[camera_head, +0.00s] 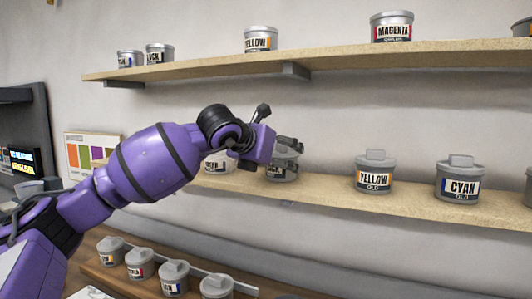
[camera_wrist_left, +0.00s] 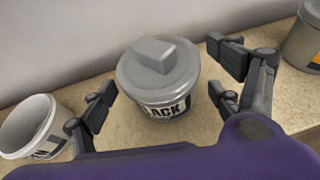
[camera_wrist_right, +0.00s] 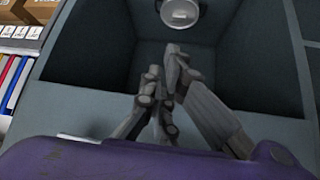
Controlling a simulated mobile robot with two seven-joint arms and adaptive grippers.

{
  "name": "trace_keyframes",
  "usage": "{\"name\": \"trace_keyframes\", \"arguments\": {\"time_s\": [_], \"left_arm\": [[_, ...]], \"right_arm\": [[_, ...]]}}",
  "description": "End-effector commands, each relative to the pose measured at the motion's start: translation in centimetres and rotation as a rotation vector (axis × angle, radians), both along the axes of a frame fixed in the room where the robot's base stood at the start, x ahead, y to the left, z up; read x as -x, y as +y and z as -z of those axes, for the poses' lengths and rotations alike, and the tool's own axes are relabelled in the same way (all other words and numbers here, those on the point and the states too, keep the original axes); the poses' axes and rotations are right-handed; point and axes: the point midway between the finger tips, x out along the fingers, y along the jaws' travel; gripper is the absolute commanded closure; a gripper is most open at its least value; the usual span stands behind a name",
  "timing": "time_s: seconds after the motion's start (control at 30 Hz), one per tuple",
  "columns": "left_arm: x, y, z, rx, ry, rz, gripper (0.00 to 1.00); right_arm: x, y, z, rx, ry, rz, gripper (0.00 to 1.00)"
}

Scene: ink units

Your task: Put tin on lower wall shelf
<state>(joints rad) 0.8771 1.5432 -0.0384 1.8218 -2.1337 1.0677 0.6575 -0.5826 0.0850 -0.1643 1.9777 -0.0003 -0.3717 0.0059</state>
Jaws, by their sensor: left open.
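A lidded grey tin with a label ending in "ACK" (camera_wrist_left: 160,80) stands upright on the lower wall shelf (camera_head: 420,208). In the head view the tin (camera_head: 284,170) is partly hidden by my left gripper (camera_head: 290,145). In the left wrist view my left gripper (camera_wrist_left: 160,100) is open, with its fingers apart on either side of the tin; I cannot tell whether they touch it. My right gripper (camera_wrist_right: 165,75) is away from the shelves, its fingertips close together in front of a dark recess (camera_wrist_right: 230,60); nothing shows between them.
An open tin (camera_wrist_left: 30,125) stands left of the lidded tin. YELLOW (camera_head: 374,172) and CYAN (camera_head: 458,180) tins stand further right on the lower shelf. The upper shelf (camera_head: 330,58) holds several tins. Several lidded tins (camera_head: 140,262) stand on a ledge below. Bare shelf lies between lidded tins.

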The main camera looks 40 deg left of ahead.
Motion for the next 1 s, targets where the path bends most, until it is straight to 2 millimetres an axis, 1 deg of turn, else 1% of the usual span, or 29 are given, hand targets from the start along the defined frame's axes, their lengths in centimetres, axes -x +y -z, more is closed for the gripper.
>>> {"name": "trace_keyframes", "arguments": {"time_s": [0.03,0.2,0.53,0.7,1.0], "left_arm": [[0.8,0.1,0.0,-0.003,0.004,-0.003,0.16],[3.4,-0.3,-1.1,-0.001,0.005,-0.002,0.16],[7.1,-0.8,-3.0,0.002,0.000,0.001,0.16],[8.1,-0.9,-3.4,0.000,0.000,0.000,0.16],[8.2,-0.9,-3.4,0.000,0.001,0.000,0.16]], "right_arm": [[0.1,0.0,0.2,0.000,0.002,0.000,1.00],[0.0,0.0,0.1,-0.001,-0.001,0.002,1.00],[-0.7,0.2,-0.8,-0.006,-0.015,0.006,1.00],[-0.6,0.4,-0.8,-0.009,-0.012,0.003,1.00],[-0.3,0.5,-0.6,-0.008,-0.004,0.000,1.00]]}}
